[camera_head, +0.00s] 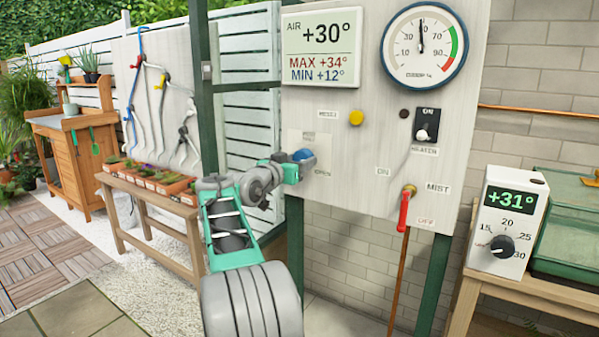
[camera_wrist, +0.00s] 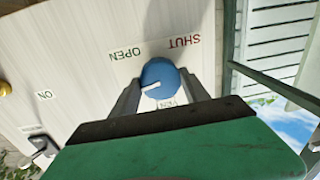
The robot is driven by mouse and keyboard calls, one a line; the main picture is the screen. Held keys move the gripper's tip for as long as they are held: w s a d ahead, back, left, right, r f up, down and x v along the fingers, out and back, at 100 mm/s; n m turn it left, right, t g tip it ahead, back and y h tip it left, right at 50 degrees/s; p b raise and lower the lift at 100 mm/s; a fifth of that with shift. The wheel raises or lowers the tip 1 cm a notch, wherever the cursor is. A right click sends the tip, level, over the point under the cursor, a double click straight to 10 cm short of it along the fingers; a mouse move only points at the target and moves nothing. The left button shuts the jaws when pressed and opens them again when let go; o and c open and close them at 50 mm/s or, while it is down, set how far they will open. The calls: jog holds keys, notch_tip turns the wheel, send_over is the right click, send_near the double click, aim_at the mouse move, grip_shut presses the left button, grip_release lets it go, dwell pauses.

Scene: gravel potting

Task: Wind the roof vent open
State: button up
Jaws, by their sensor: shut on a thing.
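The roof vent knob is a round blue knob (camera_wrist: 160,78) with a white pointer line, seen on the pale panel in the wrist view. Printed labels OPEN and SHUT stand beside it there, and the pointer is on the left side of the knob. In the head view the blue knob (camera_head: 303,155) shows just past my gripper (camera_head: 298,165). My gripper (camera_wrist: 165,95) is shut on the knob, one grey finger on each side of it.
The panel (camera_head: 345,200) also carries a yellow button (camera_head: 356,118), a heater switch (camera_head: 426,125), a red mist lever (camera_head: 404,208), a round gauge (camera_head: 424,45) and an air display (camera_head: 321,45). A bench with plant trays (camera_head: 150,180) stands left. A white thermostat (camera_head: 507,222) stands right.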

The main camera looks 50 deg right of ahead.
jog(key=shift+f+m+b, duration=0.1)
jog(key=shift+m+b, duration=0.65)
jog(key=shift+m, duration=0.35)
jog(key=o, duration=1.4)
jog(key=shift+c, duration=0.2)
jog(key=s+a, duration=0.1)
jog(key=a, duration=0.6)
jog(key=shift+a, duration=0.35)
jog(key=shift+p, duration=0.3)
